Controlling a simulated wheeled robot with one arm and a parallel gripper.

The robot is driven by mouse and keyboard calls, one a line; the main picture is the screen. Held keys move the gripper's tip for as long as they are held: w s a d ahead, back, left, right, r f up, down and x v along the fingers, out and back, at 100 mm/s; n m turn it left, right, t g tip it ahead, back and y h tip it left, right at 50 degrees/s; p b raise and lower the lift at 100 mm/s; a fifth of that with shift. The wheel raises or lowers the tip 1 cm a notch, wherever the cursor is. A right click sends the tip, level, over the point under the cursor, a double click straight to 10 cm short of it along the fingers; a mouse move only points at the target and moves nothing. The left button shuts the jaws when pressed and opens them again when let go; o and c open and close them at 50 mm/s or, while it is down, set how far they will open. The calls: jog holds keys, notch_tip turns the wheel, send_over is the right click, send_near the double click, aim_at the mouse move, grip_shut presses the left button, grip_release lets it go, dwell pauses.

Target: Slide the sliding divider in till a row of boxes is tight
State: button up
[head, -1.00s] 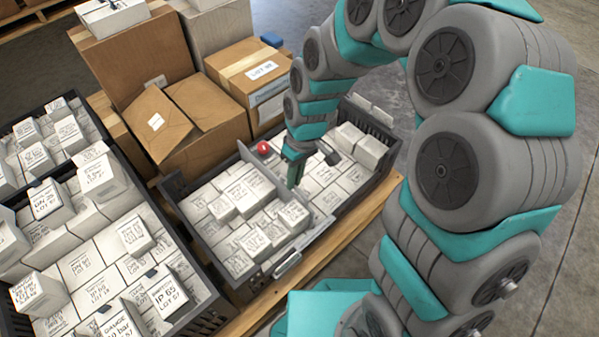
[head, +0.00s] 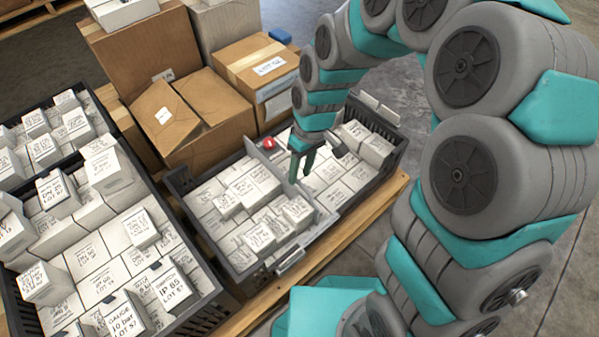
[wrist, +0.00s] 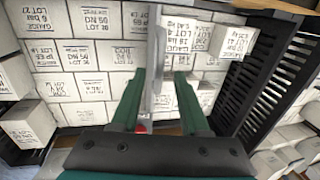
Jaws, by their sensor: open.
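The sliding divider (head: 322,211) is a thin grey plate standing across the dark crate (head: 338,216), with boxes on both sides. In the wrist view the divider (wrist: 156,45) shows nearly edge-on, running away from me. My gripper (head: 301,174) is over the crate at the divider. In the wrist view its two green fingers (wrist: 160,76) are spread, with the plate between them and gaps showing. White labelled boxes (head: 240,190) fill the left part of the crate, some stacked on top. Other white boxes (head: 352,135) are on the right. Finger depth against the plate is hard to tell.
A red knob (head: 268,143) is at the crate's far side. A metal handle (head: 290,262) is on the near side. Cardboard boxes (head: 205,115) stand behind. Another full crate (head: 185,318) is at left. Open floor lies right of the pallet (head: 375,213).

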notch_tip(320, 180, up, 6)
jog(key=shift+w+d, duration=0.4)
jog(key=shift+w, duration=0.05)
jog(key=s+d+r+m+p, duration=0.4)
jog(key=s+d+r, duration=0.4)
jog(key=s, duration=0.3)
jog(key=s+d+r+m+h+p, duration=0.1)
jog(key=s+d+r+m+p, duration=0.3)
jog(key=s+d+r, duration=0.4)
jog(key=s+d+m, duration=0.1)
jog(key=s, duration=0.2)
jog(key=shift+r+h, duration=0.25)
jog(key=shift+h, duration=0.05)
dwell(1.1)
